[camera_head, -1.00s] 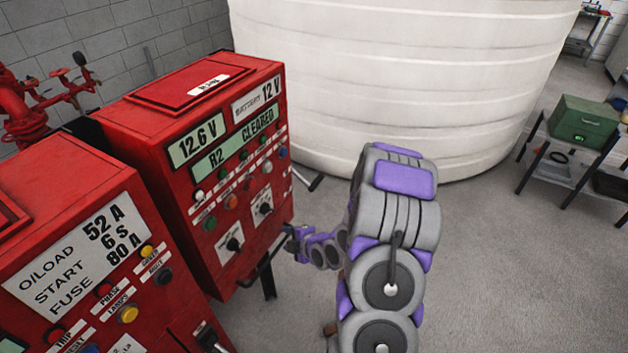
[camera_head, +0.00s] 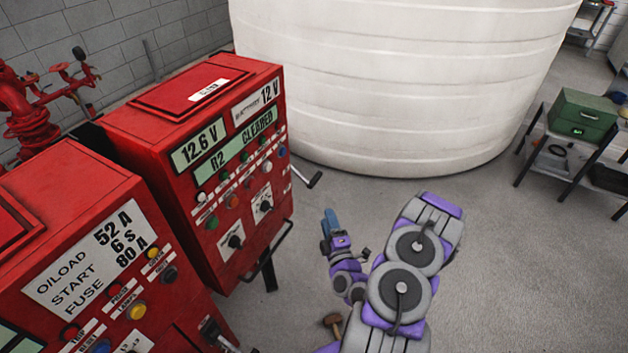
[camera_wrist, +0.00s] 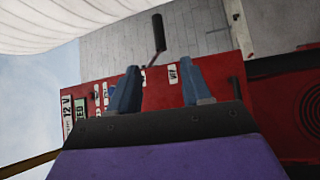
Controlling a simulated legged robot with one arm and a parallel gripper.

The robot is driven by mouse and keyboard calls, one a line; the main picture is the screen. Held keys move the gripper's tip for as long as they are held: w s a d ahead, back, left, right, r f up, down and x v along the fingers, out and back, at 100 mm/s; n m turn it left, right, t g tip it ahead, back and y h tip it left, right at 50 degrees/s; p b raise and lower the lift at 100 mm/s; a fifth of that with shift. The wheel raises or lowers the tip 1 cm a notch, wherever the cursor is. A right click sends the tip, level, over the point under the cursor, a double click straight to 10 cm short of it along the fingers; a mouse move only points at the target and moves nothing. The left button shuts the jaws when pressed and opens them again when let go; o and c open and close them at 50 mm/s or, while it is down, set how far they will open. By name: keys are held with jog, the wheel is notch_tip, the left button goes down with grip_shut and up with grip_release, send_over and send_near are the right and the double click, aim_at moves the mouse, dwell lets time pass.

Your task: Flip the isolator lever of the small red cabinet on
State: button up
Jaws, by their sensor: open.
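The red cabinet with the 12.6 V and R2 CLEARED displays (camera_head: 150,160) stands left of centre in the head view; it also shows on its side in the wrist view (camera_wrist: 75,95). A lever with a black handle (camera_head: 314,180) sticks out from its right side. A black-handled lever (camera_wrist: 158,32) also shows in the wrist view, beyond the fingertips. My gripper (camera_head: 331,217) is to the right of the cabinet's front, apart from it and below the lever in the picture. In the wrist view its blue fingers (camera_wrist: 160,80) are open with nothing held between them.
A second red cabinet (camera_head: 60,230), marked 52 A, 6 S, 80 A, stands nearer at left with its own black-handled lever (camera_head: 212,333). A white tank (camera_head: 400,80) fills the back. A green box (camera_head: 582,115) sits on a stand at right.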

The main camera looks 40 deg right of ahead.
aim_at(314, 181)
jog(key=x, duration=1.6)
jog(key=shift+w+r, duration=0.1)
jog(key=shift+w, duration=0.2)
grip_shut()
